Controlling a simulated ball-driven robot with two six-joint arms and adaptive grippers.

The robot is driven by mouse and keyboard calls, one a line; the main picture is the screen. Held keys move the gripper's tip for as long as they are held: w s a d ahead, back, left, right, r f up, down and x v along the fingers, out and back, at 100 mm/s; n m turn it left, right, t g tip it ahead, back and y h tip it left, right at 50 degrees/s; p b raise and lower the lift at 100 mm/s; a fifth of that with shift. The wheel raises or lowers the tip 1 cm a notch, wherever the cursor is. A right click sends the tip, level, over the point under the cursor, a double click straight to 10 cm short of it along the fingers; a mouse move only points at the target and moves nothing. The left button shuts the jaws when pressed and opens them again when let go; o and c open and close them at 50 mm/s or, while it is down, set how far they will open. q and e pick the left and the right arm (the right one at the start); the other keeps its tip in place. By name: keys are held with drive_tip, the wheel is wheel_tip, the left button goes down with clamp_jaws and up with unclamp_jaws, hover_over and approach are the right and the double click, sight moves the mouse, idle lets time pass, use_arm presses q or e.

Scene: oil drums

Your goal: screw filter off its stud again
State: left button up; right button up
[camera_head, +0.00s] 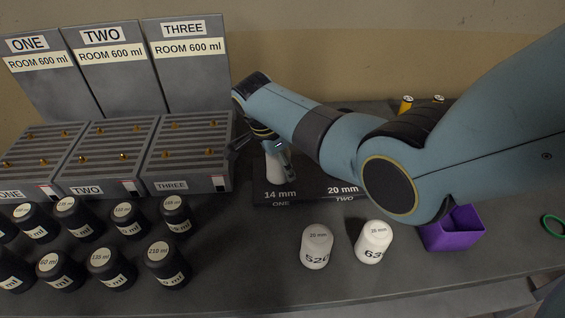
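A white filter (275,168) stands on the dark stud block (310,190) at the spot marked 14 mm, ONE. My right arm reaches in from the right, and its gripper (266,143) is at the top of this filter. The arm and gripper hide the filter's upper part, and I cannot tell whether the fingers are closed on it. The 20 mm, TWO spot's stud is hidden behind my arm. Two more white filters, marked 20 mm, stand upright on the table: one numbered 520 (316,247) and one (373,242) to its right. My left gripper is not in view.
Three grey racks (188,153) with label boards stand at the left. Several black drums with ml labels (167,265) stand before them. A purple bin (453,229) is at the right, with a green ring (554,226) beyond. The front middle table is clear.

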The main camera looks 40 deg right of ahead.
drive_tip(key=shift+w, duration=0.1)
drive_tip(key=shift+c, duration=1.2)
drive_tip(key=shift+r+n+p, duration=0.15)
drive_tip(key=shift+n+p, duration=0.15)
drive_tip(key=n+t, duration=0.1)
drive_tip(key=n, duration=0.2)
drive_tip(key=shift+w, duration=0.2)
drive_tip(key=n+t, duration=0.1)
drive_tip(key=n, duration=0.1)
drive_tip(key=shift+w+n, duration=0.2)
drive_tip(key=shift+n, duration=0.2)
drive_tip(key=n, duration=0.2)
drive_tip(key=n+y, duration=0.1)
drive_tip(key=n, duration=0.1)
drive_tip(key=n+t, duration=0.1)
drive_tip(key=n, duration=0.1)
drive_tip(key=shift+w+a, duration=0.2)
drive_tip(key=shift+w, duration=0.1)
drive_tip(key=n, duration=0.2)
drive_tip(key=n+y, duration=0.1)
drive_tip(key=n, duration=0.1)
drive_tip(key=n+y, duration=0.1)
drive_tip(key=n, duration=0.1)
drive_tip(key=shift+w+a+r+n+t, duration=0.1)
drive_tip(key=shift+w+a+n+t, duration=0.05)
drive_tip(key=shift+a+n+t, duration=0.2)
